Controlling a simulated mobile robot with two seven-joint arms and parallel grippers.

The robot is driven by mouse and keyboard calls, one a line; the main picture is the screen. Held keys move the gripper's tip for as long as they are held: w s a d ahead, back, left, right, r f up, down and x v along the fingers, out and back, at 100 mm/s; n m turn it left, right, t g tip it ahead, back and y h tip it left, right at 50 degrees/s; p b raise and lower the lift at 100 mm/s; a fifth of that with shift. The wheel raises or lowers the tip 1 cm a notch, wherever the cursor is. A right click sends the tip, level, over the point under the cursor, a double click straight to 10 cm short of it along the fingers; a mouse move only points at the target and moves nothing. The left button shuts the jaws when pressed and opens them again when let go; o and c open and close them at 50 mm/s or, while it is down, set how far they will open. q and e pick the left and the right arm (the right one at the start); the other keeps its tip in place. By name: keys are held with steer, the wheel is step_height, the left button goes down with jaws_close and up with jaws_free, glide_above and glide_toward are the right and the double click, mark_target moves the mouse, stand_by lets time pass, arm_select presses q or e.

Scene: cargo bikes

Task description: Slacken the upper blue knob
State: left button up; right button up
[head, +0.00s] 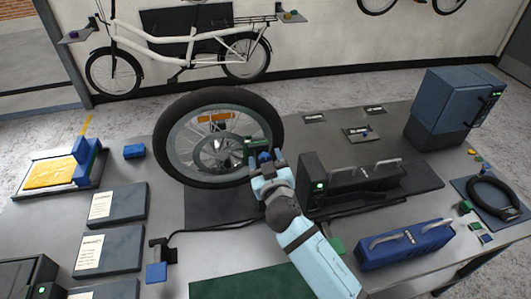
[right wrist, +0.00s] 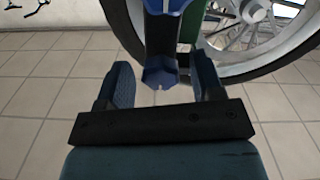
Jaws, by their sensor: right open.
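A bicycle wheel (head: 176,150) with a black tyre stands upright on the workbench; it also shows in the right wrist view (right wrist: 275,60). A green block (head: 252,141) sits at its right side, with a blue knob (head: 264,157) just below. My right gripper (head: 266,172) is at this knob, reaching up from the front. In the right wrist view a lobed blue knob (right wrist: 160,76) lies between the two open fingers, with a visible gap on each side. More blue shows above it at the top edge. I cannot tell whether this is the upper knob. My left gripper is out of view.
A black unit with grey handles (head: 312,187) stands close right of my right arm. A blue handled case (head: 405,246) lies at front right, and a dark blue cabinet (head: 440,110) behind. Dark boxes (head: 118,204) and a yellow-topped tray (head: 50,172) are left. A cable crosses the bench.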

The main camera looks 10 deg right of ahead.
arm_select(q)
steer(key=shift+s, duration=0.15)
arm_select(e)
steer(key=shift+c, duration=0.8)
steer(key=c, duration=0.8)
steer(key=shift+o, duration=0.2)
